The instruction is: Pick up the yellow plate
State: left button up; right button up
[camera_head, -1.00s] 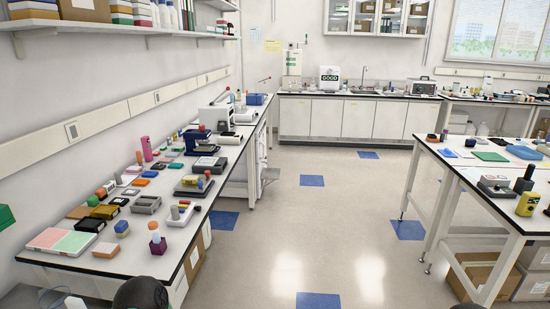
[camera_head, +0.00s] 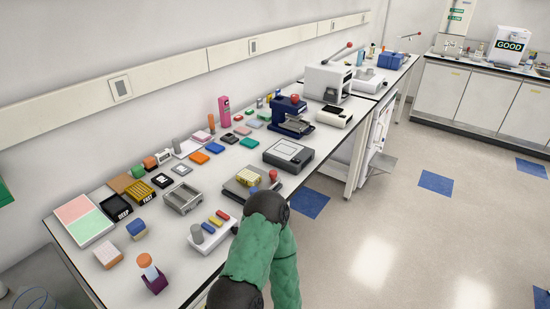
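A small yellow ribbed block (camera_head: 141,193), which may be the yellow plate, sits in a dark holder with a lettered front on the left bench. A second pale-yellow piece (camera_head: 248,178) lies on a grey device (camera_head: 240,190) with blue and red knobs. I cannot tell for certain which one is the plate. A green-sleeved arm of mine with black joints rises at bottom centre, over the bench's front edge. It hides part of the bench near the grey device. Neither of my grippers shows in the view.
The bench (camera_head: 196,284) along the wall is crowded: a pink-and-green pad (camera_head: 84,219), a black tray (camera_head: 115,208), a grey open box (camera_head: 183,198), a purple holder (camera_head: 153,281), a blue press (camera_head: 291,117) and a white press (camera_head: 328,80). The floor (camera_head: 390,225) at right is clear.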

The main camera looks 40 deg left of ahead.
aim_at(250, 178)
jog(key=i, duration=2)
jog(key=i+u, duration=0.15)
jog(key=u, duration=0.25)
jog(key=i+u, duration=0.15)
jog(key=u, duration=0.2)
jog(key=i+l+u, duration=0.15)
jog(key=u, duration=0.25)
jog(key=i+l+u, duration=0.15)
jog(key=u, duration=0.25)
